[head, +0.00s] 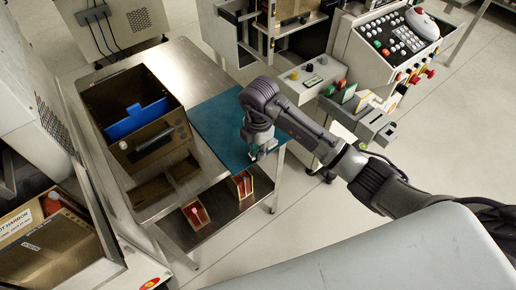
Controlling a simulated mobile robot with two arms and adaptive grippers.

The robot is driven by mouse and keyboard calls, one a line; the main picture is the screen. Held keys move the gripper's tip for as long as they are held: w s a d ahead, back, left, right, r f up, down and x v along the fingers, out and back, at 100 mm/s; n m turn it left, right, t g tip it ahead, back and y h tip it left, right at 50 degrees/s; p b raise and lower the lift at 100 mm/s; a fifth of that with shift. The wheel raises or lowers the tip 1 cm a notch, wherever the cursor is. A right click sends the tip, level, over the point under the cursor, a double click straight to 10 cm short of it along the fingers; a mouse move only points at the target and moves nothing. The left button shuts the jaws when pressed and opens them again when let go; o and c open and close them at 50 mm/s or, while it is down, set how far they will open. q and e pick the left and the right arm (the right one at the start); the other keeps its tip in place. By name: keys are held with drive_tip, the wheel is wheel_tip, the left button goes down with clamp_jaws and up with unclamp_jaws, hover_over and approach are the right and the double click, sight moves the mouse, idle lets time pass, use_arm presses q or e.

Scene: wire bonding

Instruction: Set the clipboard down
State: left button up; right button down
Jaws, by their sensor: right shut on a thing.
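My right gripper (262,152) reaches in from the right and points down at the near right edge of a flat teal panel (213,122). The panel covers the right end of the metal table (185,68). The gripper is shut on the clipboard, but the fingers are small and partly hidden by my wrist. I cannot make out the clipboard's outline or tell it apart from the teal panel. I cannot tell whether the clipboard touches the table. My left gripper is out of view.
A brown open box (155,148) with a blue divider (138,119) stands on the table's left part. A control console (392,48) stands at the back right. Bare tabletop shows behind the box.

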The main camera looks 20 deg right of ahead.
drive_tip(key=c, duration=1)
unclamp_jaws()
wheel_tip(320, 180, up, 12)
drive_tip(key=shift+s+r+p, duration=0.1)
drive_tip(key=shift+p, duration=0.55)
